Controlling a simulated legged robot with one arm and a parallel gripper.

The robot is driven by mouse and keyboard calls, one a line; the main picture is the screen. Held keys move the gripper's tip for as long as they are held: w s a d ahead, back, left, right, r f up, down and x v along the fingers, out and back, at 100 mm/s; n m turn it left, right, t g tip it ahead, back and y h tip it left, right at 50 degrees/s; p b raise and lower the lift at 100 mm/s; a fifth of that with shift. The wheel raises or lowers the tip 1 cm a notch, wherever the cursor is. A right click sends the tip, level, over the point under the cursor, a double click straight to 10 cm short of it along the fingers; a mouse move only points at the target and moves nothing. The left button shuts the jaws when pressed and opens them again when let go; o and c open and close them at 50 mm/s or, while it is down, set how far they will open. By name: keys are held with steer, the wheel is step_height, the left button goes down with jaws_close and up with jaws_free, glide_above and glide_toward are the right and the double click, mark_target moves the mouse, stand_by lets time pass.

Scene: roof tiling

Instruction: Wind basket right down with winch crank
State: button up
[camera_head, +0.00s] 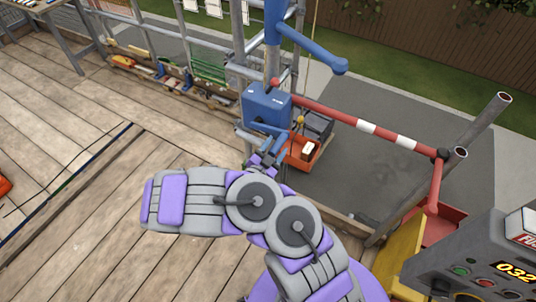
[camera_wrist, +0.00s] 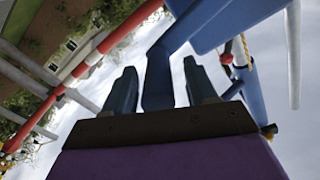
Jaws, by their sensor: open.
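The blue winch box (camera_head: 267,106) is mounted on the scaffold beside the deck edge. Its blue crank (camera_head: 262,129) is partly hidden by my gripper in the head view. My gripper (camera_head: 263,161) is just below the winch, its fingertips small and partly hidden in that view. In the wrist view my gripper (camera_wrist: 161,78) is open, and a dark blue bar, apparently the crank (camera_wrist: 158,82), lies between the two fingers with gaps visible. The orange-red basket (camera_head: 318,160) hangs just right of the winch, beyond the deck edge, with a dark box and small items in it.
A red-and-white guard bar (camera_head: 365,127) runs right from the winch post. A grey control box (camera_head: 470,270) stands at the lower right. Tools and a green rack (camera_head: 208,71) line the far deck edge. The wooden deck (camera_head: 90,230) on the left is mostly clear.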

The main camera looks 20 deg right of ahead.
steer(key=p+v, duration=0.2)
steer(key=v, duration=1.5)
steer(key=shift+a, duration=0.2)
steer(key=shift+s, duration=0.1)
